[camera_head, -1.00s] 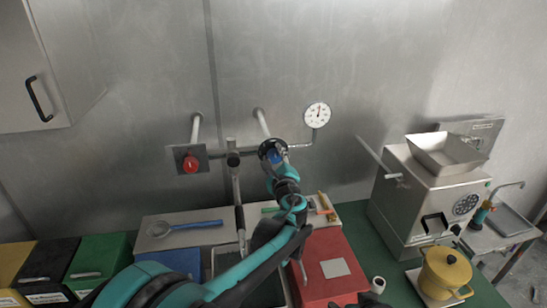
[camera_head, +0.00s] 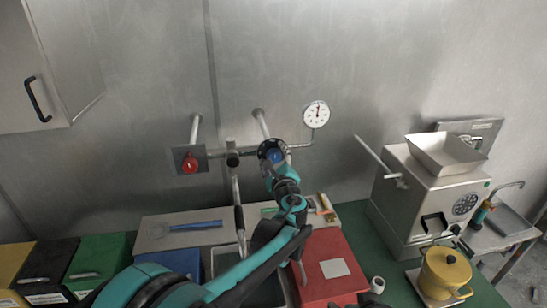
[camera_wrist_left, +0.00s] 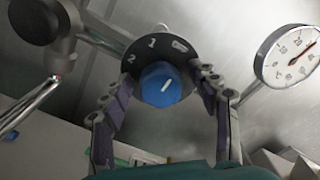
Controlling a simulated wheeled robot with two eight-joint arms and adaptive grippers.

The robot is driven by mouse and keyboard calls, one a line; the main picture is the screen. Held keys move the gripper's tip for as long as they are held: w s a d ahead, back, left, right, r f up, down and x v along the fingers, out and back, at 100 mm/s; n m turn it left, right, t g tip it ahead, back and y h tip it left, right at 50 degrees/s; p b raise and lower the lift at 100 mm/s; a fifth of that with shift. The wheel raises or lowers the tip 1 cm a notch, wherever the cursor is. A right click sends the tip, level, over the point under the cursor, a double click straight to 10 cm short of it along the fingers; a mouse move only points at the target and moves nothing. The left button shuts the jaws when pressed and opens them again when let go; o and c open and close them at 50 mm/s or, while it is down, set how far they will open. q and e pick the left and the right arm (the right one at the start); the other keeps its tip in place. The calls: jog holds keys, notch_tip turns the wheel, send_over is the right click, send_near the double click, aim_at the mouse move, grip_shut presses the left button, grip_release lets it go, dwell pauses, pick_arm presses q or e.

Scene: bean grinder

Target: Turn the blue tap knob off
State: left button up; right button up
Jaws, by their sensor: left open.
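The blue tap knob (camera_wrist_left: 162,84) sits on a dark round dial plate (camera_wrist_left: 152,50) marked 1 and 2 in the left wrist view. A white line on the knob points up and to the right. The knob also shows small in the head view (camera_head: 275,156), on the wall pipe. My left gripper (camera_wrist_left: 160,112) is open, with one finger on each side of the knob. I cannot tell if the fingers touch it. My right gripper is not clearly in view.
A round gauge (camera_head: 316,114) is on the wall right of the knob. A red knob (camera_head: 190,165) is on a plate to the left. The tap pipe (camera_head: 237,190) hangs over the sink. A grinder (camera_head: 430,195) and yellow pot (camera_head: 445,272) stand at the right.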

pick_arm(q)
jog(key=shift+s, duration=0.1)
jog(key=s+d, duration=0.2)
jog(key=s, duration=0.9)
jog(key=shift+s+d, duration=0.15)
jog(key=shift+s, duration=0.15)
jog(key=s+a+f+n+g+y, duration=0.1)
jog(key=s+a+f+n+g, duration=0.2)
jog(key=a, duration=0.4)
jog(key=s+a+f+n+g+y, duration=0.1)
jog(key=s+a+n, duration=0.1)
jog(key=a+n, duration=0.35)
jog(key=s+a+f+n+g+h, duration=0.2)
jog(key=s+a+f+n+g, duration=0.3)
jog(key=s+a+n, duration=0.5)
jog(key=s+d+f+n+g+h, duration=0.25)
jog(key=s+f+n, duration=0.5)
jog(key=s, duration=0.55)
notch_tip(320, 180, down, 10)
jog(key=m+b, duration=0.1)
jog(key=b, duration=0.8)
jog(key=shift+w+r+t+h+b, duration=0.15)
jog(key=shift+w+t+h+b, duration=0.1)
jog(key=shift+t+h+b, duration=0.2)
